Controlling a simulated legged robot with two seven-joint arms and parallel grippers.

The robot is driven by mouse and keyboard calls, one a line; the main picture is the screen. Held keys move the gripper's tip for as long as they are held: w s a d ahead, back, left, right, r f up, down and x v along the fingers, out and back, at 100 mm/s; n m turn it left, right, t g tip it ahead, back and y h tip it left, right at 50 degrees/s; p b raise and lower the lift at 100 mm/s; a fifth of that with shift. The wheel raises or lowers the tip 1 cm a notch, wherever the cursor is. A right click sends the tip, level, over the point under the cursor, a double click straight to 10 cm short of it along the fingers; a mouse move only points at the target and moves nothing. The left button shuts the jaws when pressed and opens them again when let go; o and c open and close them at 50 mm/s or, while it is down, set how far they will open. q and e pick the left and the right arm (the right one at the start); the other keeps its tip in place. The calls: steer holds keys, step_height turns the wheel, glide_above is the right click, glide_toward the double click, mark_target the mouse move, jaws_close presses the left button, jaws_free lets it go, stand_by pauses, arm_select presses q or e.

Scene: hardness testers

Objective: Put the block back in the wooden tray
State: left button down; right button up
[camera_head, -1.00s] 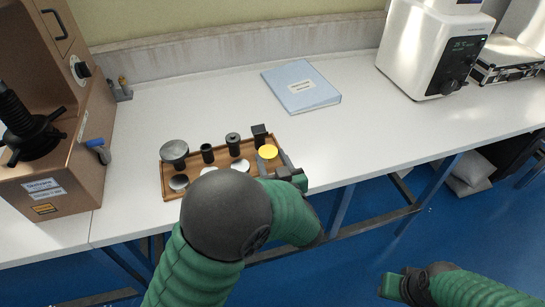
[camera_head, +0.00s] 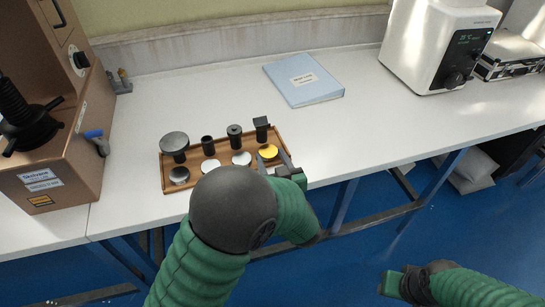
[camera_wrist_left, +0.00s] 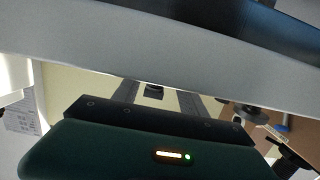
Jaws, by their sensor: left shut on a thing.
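The block is a round disc with a yellow top (camera_head: 268,151), at the right front of the wooden tray (camera_head: 166,188). My left gripper (camera_head: 274,161) reaches over the tray's right end, its fingers at the yellow block, shut on it. The block looks low, at about tray level; whether it touches the tray floor cannot be told. My left arm hides part of the tray's front edge. In the left wrist view the fingers (camera_wrist_left: 155,96) show, but the yellow block is not clear. My right gripper (camera_head: 392,284) is low at the right, its jaws unclear.
The tray also holds pale discs (camera_head: 241,158) in front and dark pieces (camera_head: 235,137) behind. A brown tester (camera_head: 60,140) stands left. A blue folder (camera_head: 303,80) lies behind; a white instrument (camera_head: 435,45) stands back right. The table right of the tray is clear.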

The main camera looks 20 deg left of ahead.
arm_select(q)
steer(key=shift+d, duration=0.5)
steer(key=shift+a, duration=0.15)
steer(key=c, duration=0.8)
jaws_free()
steer(key=shift+a, duration=0.15)
steer(key=shift+o, duration=1.2)
arm_select(e)
steer(key=shift+d, duration=0.25)
arm_select(q)
steer(key=shift+f, duration=0.1)
steer(key=shift+c, duration=1.2)
arm_select(e)
steer(key=shift+d, duration=0.1)
